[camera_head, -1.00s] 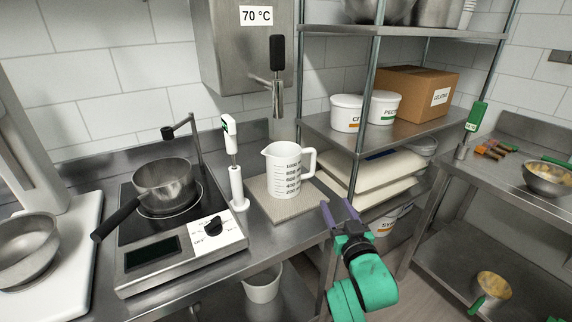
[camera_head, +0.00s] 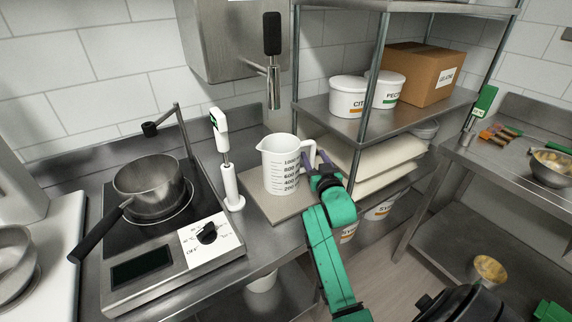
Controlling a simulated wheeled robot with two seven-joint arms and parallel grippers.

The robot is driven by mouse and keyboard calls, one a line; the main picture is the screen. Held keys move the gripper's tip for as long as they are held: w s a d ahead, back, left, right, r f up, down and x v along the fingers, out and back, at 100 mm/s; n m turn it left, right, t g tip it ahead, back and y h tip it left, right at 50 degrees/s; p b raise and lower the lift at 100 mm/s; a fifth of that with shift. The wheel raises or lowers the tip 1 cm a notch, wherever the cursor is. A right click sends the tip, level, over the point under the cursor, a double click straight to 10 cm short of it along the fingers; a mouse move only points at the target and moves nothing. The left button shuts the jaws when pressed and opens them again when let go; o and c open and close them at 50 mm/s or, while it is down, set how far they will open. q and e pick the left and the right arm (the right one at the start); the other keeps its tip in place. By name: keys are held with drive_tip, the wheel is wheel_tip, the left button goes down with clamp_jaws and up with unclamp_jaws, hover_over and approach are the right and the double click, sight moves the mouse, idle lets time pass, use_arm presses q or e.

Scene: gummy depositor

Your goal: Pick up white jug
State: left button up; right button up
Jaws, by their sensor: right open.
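The white jug (camera_head: 281,167) stands upright on a beige mat (camera_head: 262,199) on the steel counter. It has printed volume marks, and its handle (camera_head: 309,156) points right. My left gripper is not in view.
A white thermometer-like stick in a stand (camera_head: 229,180) is left of the jug. A saucepan (camera_head: 148,184) sits on the hot plate further left. The steel shelf rack (camera_head: 372,128) with tubs and a box stands close on the right.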

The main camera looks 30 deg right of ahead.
drive_tip(key=shift+x, duration=0.75)
drive_tip(key=shift+w+d+f, duration=0.1)
drive_tip(key=shift+w, duration=0.2)
drive_tip(key=shift+s, duration=0.15)
clamp_jaws()
idle(0.4)
